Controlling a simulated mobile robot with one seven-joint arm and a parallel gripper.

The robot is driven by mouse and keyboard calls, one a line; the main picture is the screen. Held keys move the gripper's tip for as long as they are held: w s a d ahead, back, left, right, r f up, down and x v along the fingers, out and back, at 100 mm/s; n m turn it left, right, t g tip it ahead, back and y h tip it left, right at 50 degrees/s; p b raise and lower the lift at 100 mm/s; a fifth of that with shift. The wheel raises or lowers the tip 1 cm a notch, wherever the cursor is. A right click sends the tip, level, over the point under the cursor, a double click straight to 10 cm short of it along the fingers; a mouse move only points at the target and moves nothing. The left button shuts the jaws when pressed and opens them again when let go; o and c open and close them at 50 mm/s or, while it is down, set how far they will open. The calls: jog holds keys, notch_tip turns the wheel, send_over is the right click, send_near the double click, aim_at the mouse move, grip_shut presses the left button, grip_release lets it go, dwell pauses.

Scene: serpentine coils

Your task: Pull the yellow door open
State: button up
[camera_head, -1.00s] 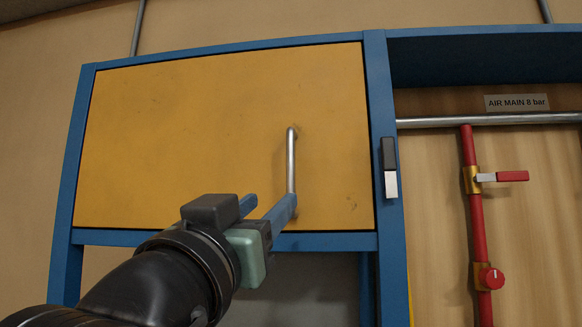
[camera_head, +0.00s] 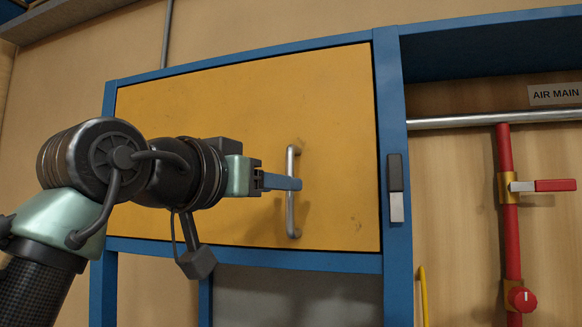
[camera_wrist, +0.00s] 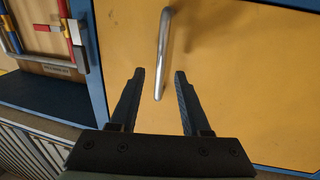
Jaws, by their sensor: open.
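The yellow door (camera_head: 225,110) is closed in its blue frame in the head view. Its upright silver bar handle (camera_head: 291,215) is near the door's right side. My gripper (camera_head: 299,184) is at the handle's mid-height, and its blue fingers overlap the handle in this view. In the wrist view, my gripper (camera_wrist: 161,75) is open with its two dark fingers apart. The lower end of the handle (camera_wrist: 162,50) shows in line with the gap between the fingers. No finger is visibly pressed on the handle. The yellow door (camera_wrist: 240,70) fills the right of that view.
Further right is a red pipe (camera_head: 507,190) with a red lever (camera_head: 555,185) and a red knob (camera_head: 521,299). Below the door is an open grey space (camera_head: 300,297).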

aim_at(290, 224)
jog(key=p+x, duration=0.2)
jog(key=x, duration=0.2)
jog(key=shift+w+r, duration=0.1)
jog(key=shift+w, duration=0.2)
jog(key=shift+w+d, duration=0.15)
jog(key=shift+d, duration=0.15)
grip_shut()
dwell(0.9)
